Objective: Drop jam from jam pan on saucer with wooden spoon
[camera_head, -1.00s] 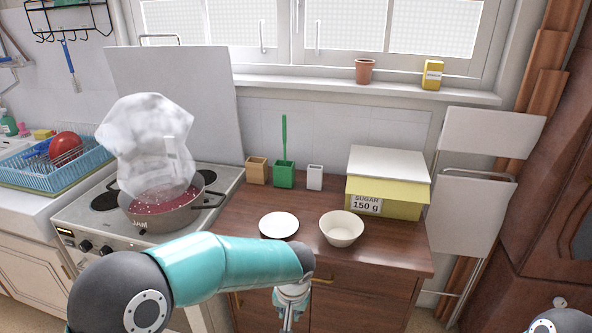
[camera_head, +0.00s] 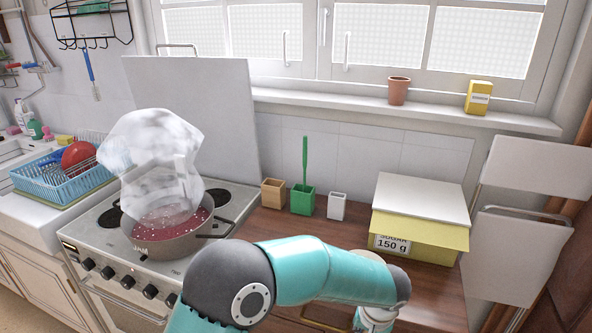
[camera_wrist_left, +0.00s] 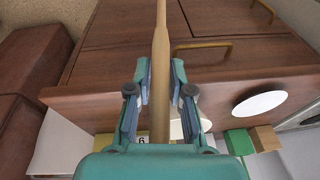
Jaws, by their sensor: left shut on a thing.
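The jam pan (camera_head: 168,246), labelled JAM, stands on the stove with red jam (camera_head: 146,233) in it and pale steam above. My left gripper (camera_wrist_left: 160,72) is shut on the wooden spoon (camera_wrist_left: 160,45), whose light handle runs between the fingers in the left wrist view. The spoon's ends are not clear there. The white saucer (camera_wrist_left: 259,103) lies on the dresser top, right of the spoon in that view. In the head view my left arm hides the saucer and the spoon. My right gripper is not in view.
A bowl (camera_head: 368,255) shows partly behind my left arm. A sugar box (camera_head: 425,240) stands at the back right. Wooden (camera_head: 273,194), green (camera_head: 302,200) and white (camera_head: 337,206) holders stand along the wall. A blue dish rack (camera_head: 50,185) is at far left.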

